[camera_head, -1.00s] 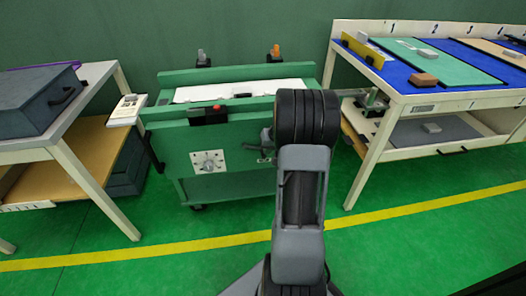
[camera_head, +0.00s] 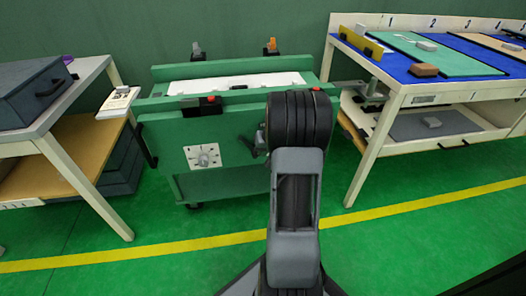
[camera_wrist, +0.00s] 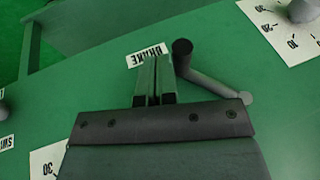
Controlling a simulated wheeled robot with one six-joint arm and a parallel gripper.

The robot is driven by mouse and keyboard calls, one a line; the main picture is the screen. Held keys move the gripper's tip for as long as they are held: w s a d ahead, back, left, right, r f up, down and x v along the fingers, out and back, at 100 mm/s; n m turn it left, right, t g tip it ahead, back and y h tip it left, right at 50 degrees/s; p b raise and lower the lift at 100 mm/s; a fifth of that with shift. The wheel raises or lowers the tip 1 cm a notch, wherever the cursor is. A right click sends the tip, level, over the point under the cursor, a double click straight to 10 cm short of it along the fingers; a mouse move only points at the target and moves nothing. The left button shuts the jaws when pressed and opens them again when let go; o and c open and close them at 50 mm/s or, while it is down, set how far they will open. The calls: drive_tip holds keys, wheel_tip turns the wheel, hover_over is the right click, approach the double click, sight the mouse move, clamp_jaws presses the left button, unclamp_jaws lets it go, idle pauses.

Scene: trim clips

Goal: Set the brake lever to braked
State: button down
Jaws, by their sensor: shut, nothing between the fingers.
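The brake lever (camera_wrist: 205,75) is a grey bar with a dark round knob end, right of my gripper in the wrist view. Its pivot end lies lower right and its knob end points up-left, beside the white BRAKE label (camera_wrist: 148,54). My gripper (camera_wrist: 153,62) is shut and empty, its fingertips overlapping the label's lower edge in the picture, just left of the knob. I cannot tell whether they touch the lever. In the head view the lever is on the green cart's front panel (camera_head: 225,135), largely lost beside my arm, which also hides my fingers.
A dial (camera_head: 202,156) sits on the panel to the left, with a red button (camera_head: 211,99) above it. Tables stand at the left (camera_head: 70,100) and right (camera_head: 390,130) of the cart.

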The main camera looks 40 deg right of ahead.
drive_tip(key=shift+r, duration=0.1)
drive_tip(key=shift+r+p, duration=0.55)
drive_tip(key=shift+r, duration=0.15)
drive_tip(key=s+d+r+p, duration=0.4)
drive_tip(key=s+d+r, duration=0.4)
idle(0.5)
idle(0.5)
